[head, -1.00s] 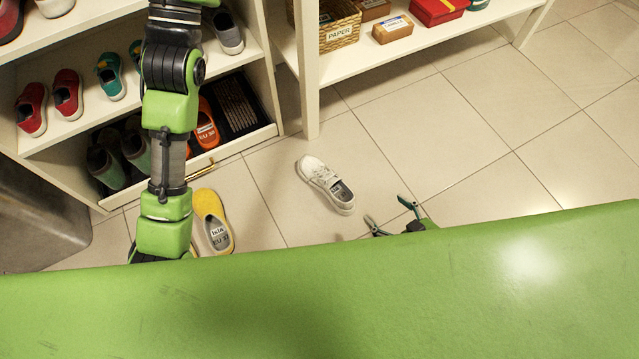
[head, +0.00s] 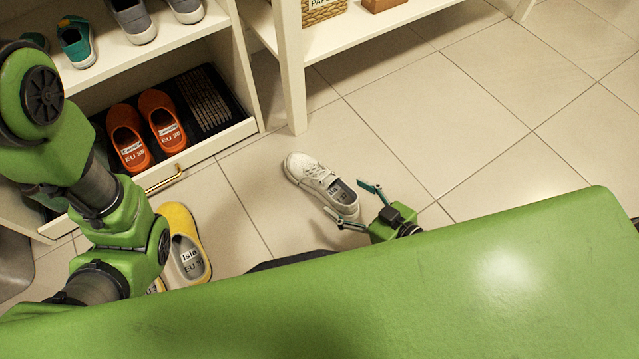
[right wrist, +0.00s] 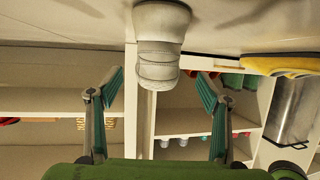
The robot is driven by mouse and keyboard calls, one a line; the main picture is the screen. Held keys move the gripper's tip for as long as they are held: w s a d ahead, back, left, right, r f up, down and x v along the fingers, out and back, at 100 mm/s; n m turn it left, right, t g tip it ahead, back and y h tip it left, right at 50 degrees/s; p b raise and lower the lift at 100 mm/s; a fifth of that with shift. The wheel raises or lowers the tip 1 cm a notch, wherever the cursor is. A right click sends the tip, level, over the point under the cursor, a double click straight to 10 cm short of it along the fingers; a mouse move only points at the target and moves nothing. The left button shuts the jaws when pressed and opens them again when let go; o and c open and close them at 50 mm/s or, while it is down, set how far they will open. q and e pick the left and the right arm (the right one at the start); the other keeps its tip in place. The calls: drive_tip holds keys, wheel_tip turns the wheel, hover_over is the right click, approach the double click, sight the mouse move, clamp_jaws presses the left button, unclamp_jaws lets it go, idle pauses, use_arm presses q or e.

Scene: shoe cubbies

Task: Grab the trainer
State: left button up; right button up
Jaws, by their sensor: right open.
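The trainer (head: 312,176) is a white lace-up shoe lying on the tiled floor in the head view. Its toe points to the upper left and its heel faces my right gripper (head: 344,197). That gripper is open and empty, its fingertips close to the heel, one towards each side. In the right wrist view the trainer's pale heel (right wrist: 158,62) appears at the top middle, between the two spread fingers of the right gripper (right wrist: 160,76). I cannot tell whether they touch it. My left arm comes in from the left; its gripper is not visible.
A yellow shoe (head: 186,226) lies on the floor left of the trainer, partly behind my left arm. The shoe rack has a low pulled-out tray with orange shoes (head: 165,124). A white shelf post (head: 289,70) stands behind the trainer. The floor to the right is clear.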

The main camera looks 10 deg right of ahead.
sight(328, 184)
drive_tip(key=x, duration=0.3)
drive_tip(key=shift+w+f, duration=0.1)
drive_tip(key=b+x, duration=0.2)
drive_tip(key=x, duration=0.2)
drive_tip(key=shift+w+d, duration=0.1)
drive_tip(key=shift+w+a+f, duration=0.2)
drive_tip(key=shift+w+a, duration=0.1)
drive_tip(key=shift+w, duration=0.2)
drive_tip(key=c, duration=1.4)
